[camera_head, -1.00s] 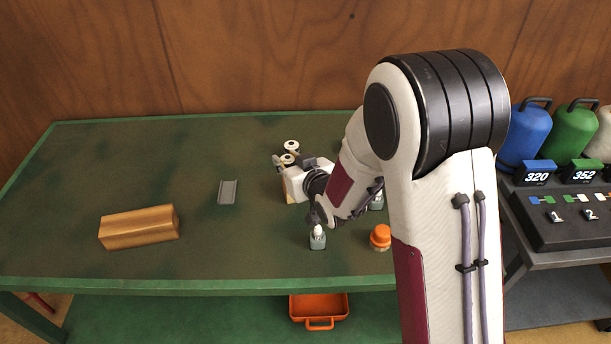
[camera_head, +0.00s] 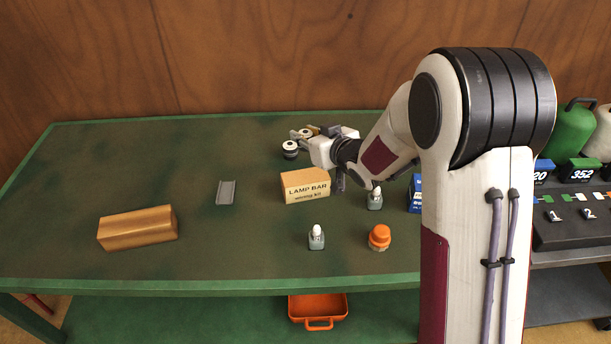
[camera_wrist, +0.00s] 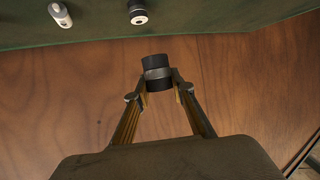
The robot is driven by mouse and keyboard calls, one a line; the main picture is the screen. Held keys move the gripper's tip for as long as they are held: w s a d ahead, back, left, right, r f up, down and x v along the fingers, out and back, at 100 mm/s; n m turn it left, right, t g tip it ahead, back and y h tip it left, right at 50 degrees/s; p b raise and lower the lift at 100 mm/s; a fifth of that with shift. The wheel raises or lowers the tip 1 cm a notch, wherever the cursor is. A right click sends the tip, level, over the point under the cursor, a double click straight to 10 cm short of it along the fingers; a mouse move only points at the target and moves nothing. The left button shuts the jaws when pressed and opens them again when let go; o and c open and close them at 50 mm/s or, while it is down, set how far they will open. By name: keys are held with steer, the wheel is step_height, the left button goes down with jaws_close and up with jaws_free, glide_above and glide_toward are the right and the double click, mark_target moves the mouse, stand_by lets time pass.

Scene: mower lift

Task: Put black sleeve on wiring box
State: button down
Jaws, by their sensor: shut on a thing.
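A black sleeve with a grey band around its middle (camera_wrist: 156,72) is held between the two fingertips of my gripper (camera_wrist: 157,86) in the wrist view. In the head view my gripper (camera_head: 305,134) is over the back of the table, behind and above the wiring box; the held sleeve is too small to make out clearly there. The tan wiring box (camera_head: 306,187), lettered "LAMP BAR wiring kit", lies on the table, apart from my gripper. Its top is visible.
A dark white-topped spool (camera_head: 290,149) stands just left of my gripper. Small bottles (camera_head: 316,238) (camera_head: 375,198), an orange-capped jar (camera_head: 379,237) and a blue box (camera_head: 415,194) stand around the wiring box. A grey channel (camera_head: 226,192) and brown block (camera_head: 138,228) lie left.

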glide_above(305, 176)
steer(key=shift+w+f, duration=0.1)
steer(key=shift+f, duration=2.95)
steer(key=shift+f, duration=0.1)
steer(key=shift+f, duration=1.8)
steer(key=shift+f, duration=0.15)
steer(key=c, duration=1.7)
jaws_free()
steer(key=shift+v, duration=6.1)
